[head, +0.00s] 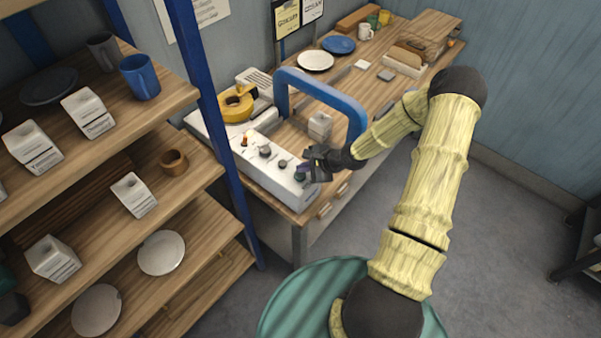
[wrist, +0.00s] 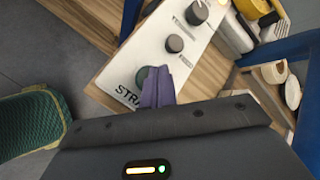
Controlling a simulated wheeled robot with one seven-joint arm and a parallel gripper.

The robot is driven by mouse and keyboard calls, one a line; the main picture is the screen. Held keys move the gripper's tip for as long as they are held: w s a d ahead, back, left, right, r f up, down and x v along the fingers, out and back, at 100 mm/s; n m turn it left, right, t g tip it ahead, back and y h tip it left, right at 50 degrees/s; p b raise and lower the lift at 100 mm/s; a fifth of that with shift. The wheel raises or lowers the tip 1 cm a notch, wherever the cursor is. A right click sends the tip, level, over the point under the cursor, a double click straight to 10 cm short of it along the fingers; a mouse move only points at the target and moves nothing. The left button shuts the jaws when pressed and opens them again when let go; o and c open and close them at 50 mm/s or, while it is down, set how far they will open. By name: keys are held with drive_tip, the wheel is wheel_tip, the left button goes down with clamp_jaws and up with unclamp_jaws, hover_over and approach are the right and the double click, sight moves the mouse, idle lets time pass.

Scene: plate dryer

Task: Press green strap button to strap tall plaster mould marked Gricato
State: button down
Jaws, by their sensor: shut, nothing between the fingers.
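The strapping machine has a white control panel (head: 262,172) with several knobs and a blue arch (head: 330,90). A small white plaster mould (head: 319,125) stands upright under the arch; I cannot read its mark. The green strap button (wrist: 147,76) is at the near end of the panel by the printed letters "STRA", partly hidden by my fingers. My gripper (head: 312,166) is over that end of the panel. In the wrist view its purple fingers (wrist: 158,86) are shut and empty, with tips at the button; I cannot tell whether they touch it.
Dark knobs (wrist: 175,43) lie close beside the button. A shelf (head: 150,150) with moulds and plates stands at left. The bench beyond the arch holds plates and a rack (head: 405,62).

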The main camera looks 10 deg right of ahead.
sight(304, 177)
wheel_tip(304, 177, up, 5)
drive_tip(key=p, duration=0.5)
idle(0.9)
drive_tip(key=shift+s+f+n+g+h+b, duration=0.3)
drive_tip(key=shift+n+b, duration=0.1)
drive_tip(key=shift+n, duration=0.2)
drive_tip(key=s+r+n+g+h+b, duration=0.1)
drive_tip(key=s+r+n+h+b, duration=0.2)
drive_tip(key=s+n+b, duration=0.3)
drive_tip(key=s+r+n+g+h+b, duration=0.2)
drive_tip(key=s+r+n+b, duration=0.4)
drive_tip(key=s+n, duration=0.4)
drive_tip(key=s+h, duration=0.1)
drive_tip(key=s, duration=0.2)
drive_tip(key=shift+s+a+r+b, duration=0.25)
drive_tip(key=shift+s+a+b, duration=0.05)
drive_tip(key=shift+a+b, duration=0.1)
idle(0.9)
